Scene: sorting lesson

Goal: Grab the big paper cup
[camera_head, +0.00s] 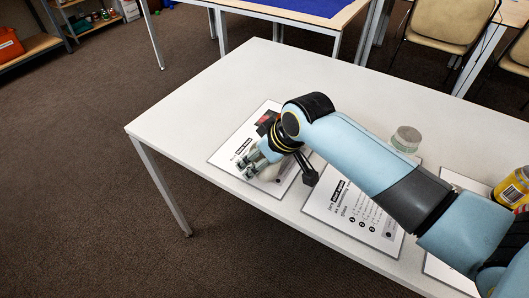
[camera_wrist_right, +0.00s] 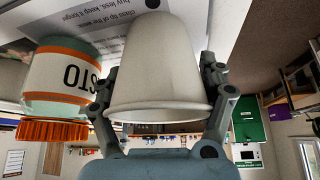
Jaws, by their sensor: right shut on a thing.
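A white paper cup (camera_wrist_right: 158,65) fills the middle of the right wrist view, its wide rim towards the bottom of the picture. My right gripper (camera_wrist_right: 160,100) has one finger on each side of the cup and is shut on it. In the head view my right gripper (camera_head: 258,162) is over a printed sheet near the table's front left part. The cup is mostly hidden there by the gripper and arm. I cannot tell whether the cup touches the table. My left gripper is not in view.
A jar with orange bands (camera_wrist_right: 65,75) stands close beside the cup in the right wrist view. On the white table (camera_head: 225,85) are printed sheets (camera_head: 345,222), a clear glass jar (camera_head: 406,139) and a yellow-labelled container (camera_head: 513,188). The table's far left is clear.

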